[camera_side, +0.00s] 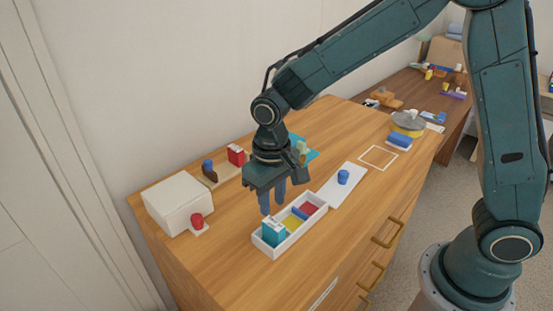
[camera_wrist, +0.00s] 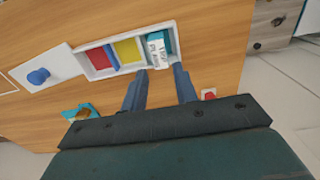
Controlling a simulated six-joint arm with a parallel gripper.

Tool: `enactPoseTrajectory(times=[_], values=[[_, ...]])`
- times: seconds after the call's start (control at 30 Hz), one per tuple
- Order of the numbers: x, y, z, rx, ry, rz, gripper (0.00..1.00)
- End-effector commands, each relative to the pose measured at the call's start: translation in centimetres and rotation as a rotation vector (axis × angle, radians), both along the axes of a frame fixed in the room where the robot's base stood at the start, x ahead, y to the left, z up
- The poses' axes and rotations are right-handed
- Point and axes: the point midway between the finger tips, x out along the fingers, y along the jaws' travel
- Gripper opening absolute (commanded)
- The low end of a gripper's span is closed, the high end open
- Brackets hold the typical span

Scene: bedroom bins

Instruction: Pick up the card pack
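A teal box with a white printed top (camera_side: 273,231), which may be the card pack, stands upright in the near-left end of a white divided tray (camera_side: 318,217). In the wrist view the teal box (camera_wrist: 158,47) is in the tray's right end, just beyond my fingertips. A red box with a white top (camera_side: 236,155) stands on a tan board at the back; I cannot tell for sure which box is the card pack. My gripper (camera_side: 273,207) points down above and behind the tray. Its fingers (camera_wrist: 160,72) are apart with nothing between them.
The tray also holds yellow (camera_wrist: 127,50) and red (camera_wrist: 98,58) pieces in other compartments. A white box (camera_side: 176,203) and a red knobbed piece (camera_side: 197,221) are at left. A white board with a blue knob (camera_side: 343,177) lies right of the tray. The dresser's front edge is close to the tray.

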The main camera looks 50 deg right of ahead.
Motion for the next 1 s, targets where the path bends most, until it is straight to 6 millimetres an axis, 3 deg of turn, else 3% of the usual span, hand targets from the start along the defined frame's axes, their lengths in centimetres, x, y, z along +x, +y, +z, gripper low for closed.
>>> enactPoseTrajectory(times=[0.1,0.3,0.67,1.0], values=[[-0.1,-0.1,-2.0,-0.002,0.004,0.0,0.29],[-0.1,0.0,-4.0,-0.001,0.002,0.0,0.29],[-0.1,-0.1,-4.7,0.0,0.001,0.0,0.29],[-0.1,-0.2,-7.9,-0.001,0.003,0.0,0.29]])
